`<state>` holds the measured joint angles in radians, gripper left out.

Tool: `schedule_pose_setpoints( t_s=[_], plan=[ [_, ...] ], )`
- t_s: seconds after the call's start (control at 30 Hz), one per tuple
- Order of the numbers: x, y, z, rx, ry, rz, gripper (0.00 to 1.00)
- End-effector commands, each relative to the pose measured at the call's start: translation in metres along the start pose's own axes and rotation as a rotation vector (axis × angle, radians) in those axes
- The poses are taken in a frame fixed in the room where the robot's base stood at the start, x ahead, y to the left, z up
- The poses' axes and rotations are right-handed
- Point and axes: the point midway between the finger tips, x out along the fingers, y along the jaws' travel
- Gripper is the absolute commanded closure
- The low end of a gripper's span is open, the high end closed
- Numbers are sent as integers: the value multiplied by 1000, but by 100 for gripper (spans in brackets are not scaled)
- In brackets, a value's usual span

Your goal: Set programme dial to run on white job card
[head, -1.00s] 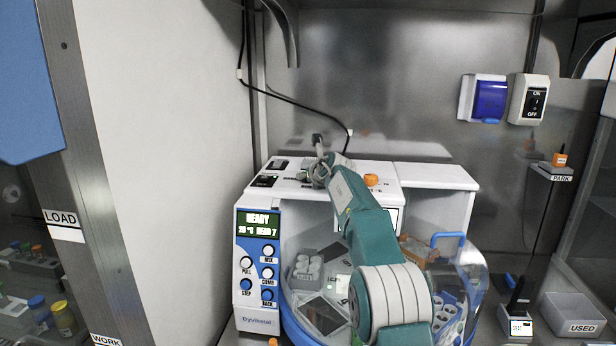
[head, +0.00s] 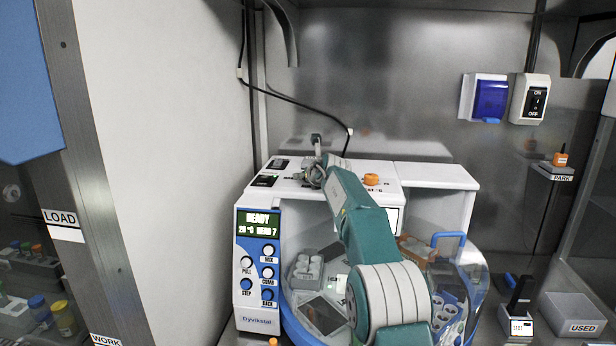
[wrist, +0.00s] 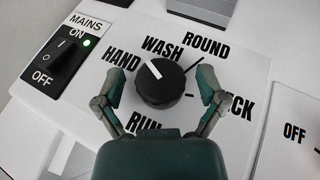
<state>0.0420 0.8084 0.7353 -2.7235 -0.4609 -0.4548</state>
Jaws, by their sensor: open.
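The black programme dial (wrist: 163,88) is in the middle of the wrist view, on a white panel. Its white pointer line points up-left, between HAND (wrist: 122,57) and WASH (wrist: 163,48). ROUND is at upper right, RUN at lower left, partly hidden by my gripper, and a label ending in CK at right. My gripper (wrist: 159,76) is open, one finger on each side of the dial, with gaps showing. In the head view my gripper (head: 315,177) is over the machine's white top (head: 350,172); the dial is hard to make out there. I cannot identify the white job card for certain.
The MAINS switch (wrist: 60,66) with a lit green lamp is left of the dial. An orange knob (head: 371,179) stands on the top to the right. The display (head: 258,224) reads READY. A clear bowl with a blue rim and racks sits below my arm.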

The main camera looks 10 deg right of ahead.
Motion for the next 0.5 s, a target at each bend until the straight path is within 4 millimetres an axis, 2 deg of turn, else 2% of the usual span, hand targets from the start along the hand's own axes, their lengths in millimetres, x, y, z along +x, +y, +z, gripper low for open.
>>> schedule_pose_setpoints(
  t_s=[0.27,0.5],
  plan=[
    [-15,0,2,0,0,1,10],
    [-45,0,2,1,-1,0,10]
  ],
)
